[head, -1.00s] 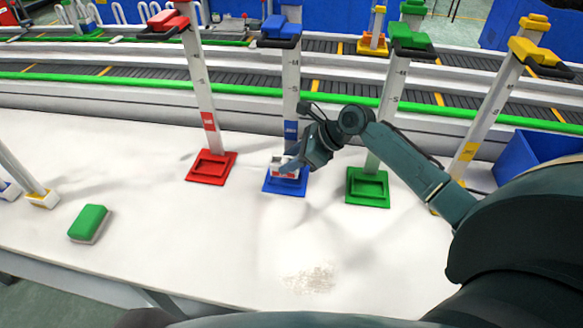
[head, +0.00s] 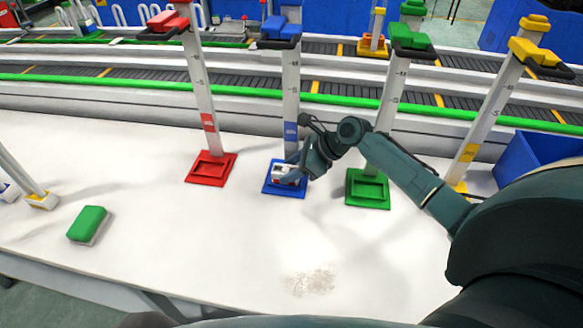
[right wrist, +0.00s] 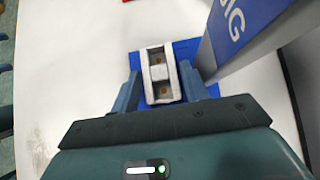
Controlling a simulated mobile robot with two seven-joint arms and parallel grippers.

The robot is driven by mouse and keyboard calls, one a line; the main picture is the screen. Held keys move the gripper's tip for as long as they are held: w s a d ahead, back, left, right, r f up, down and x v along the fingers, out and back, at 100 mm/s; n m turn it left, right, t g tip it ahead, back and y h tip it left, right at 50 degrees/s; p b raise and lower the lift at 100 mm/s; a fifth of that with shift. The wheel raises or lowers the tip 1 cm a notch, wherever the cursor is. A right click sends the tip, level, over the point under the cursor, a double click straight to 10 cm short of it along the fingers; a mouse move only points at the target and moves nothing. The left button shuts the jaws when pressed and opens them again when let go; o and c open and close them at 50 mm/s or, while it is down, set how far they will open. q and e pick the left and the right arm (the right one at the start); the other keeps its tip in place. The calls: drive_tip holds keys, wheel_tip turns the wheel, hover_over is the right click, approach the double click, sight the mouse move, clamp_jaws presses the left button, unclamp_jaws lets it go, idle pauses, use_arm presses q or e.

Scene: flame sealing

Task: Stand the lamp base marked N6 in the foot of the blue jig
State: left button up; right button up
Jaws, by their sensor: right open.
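The blue jig (head: 291,98) stands mid-table, a white post with a blue foot plate (head: 270,191). A small pale lamp base (head: 285,172) is at that foot; its N6 mark cannot be read. In the right wrist view the lamp base (right wrist: 160,78) shows as a white block with two hollows, over the blue plate (right wrist: 182,48). My right gripper (head: 290,176) is open, low at the foot, with its fingers on either side of the lamp base. Whether the base is fully seated cannot be told. My left gripper is not in view.
A red jig foot (head: 211,168) is left of the blue one and a green jig foot (head: 367,189) right of it. A yellow jig (head: 483,130) stands further right. A green-topped block (head: 88,224) lies at the left front.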

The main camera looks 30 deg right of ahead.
drive_tip(key=v, duration=1.2)
drive_tip(key=shift+p, duration=0.4)
